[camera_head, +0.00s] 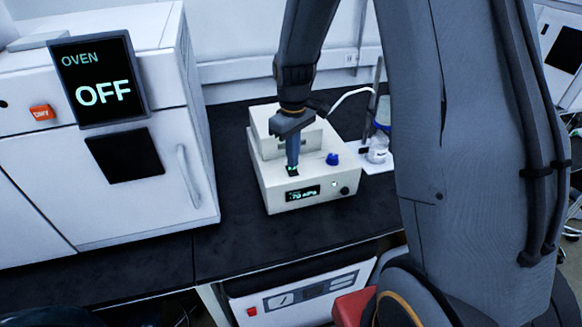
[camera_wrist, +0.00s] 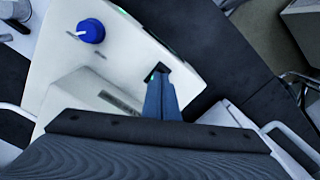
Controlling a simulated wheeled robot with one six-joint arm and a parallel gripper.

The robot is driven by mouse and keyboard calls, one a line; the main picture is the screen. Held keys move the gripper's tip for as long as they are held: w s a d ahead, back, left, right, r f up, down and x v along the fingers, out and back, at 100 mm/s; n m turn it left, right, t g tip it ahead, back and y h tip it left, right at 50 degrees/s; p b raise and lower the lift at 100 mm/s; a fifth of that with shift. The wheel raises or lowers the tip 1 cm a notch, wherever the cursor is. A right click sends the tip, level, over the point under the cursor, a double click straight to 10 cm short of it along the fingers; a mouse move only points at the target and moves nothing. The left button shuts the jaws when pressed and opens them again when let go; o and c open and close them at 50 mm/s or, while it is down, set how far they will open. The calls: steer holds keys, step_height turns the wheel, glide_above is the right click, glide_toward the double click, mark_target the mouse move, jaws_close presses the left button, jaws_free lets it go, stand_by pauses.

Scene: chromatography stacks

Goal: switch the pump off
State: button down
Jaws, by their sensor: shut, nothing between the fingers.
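The pump (camera_head: 312,168) is a cream box on the dark bench, with a small lit display (camera_head: 303,193) on its front that seems to read about 70 with a pressure unit. A blue knob (camera_head: 332,159) sits on its top; it also shows in the wrist view (camera_wrist: 91,31). My gripper (camera_head: 292,168) is shut and empty, pointing down at the pump's top. Its fingertips (camera_wrist: 158,76) are at a small black switch (camera_wrist: 157,71) with a green glint, close to or touching it. The fingers partly hide the switch, so its position cannot be told.
An oven (camera_head: 100,130) with an OFF screen (camera_head: 98,80) stands left of the pump. A bottle with clear contents (camera_head: 377,150) and tubing stand right behind the pump. Bare bench (camera_head: 235,235) lies in front. A drawer-like unit (camera_head: 300,295) is below the bench.

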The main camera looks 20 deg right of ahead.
steer(key=shift+f, duration=0.65)
stand_by(0.4)
step_height(320, 180, up, 7)
steer(key=p, duration=0.4)
steer(key=shift+p, duration=0.4)
stand_by(0.4)
steer(key=s+m+t+b, duration=0.1)
steer(key=s+m+b, duration=0.5)
steer(key=s, duration=1.1)
steer(key=shift+s+f, duration=0.15)
steer(key=shift+f, duration=0.15)
steer(key=shift+a, duration=0.15)
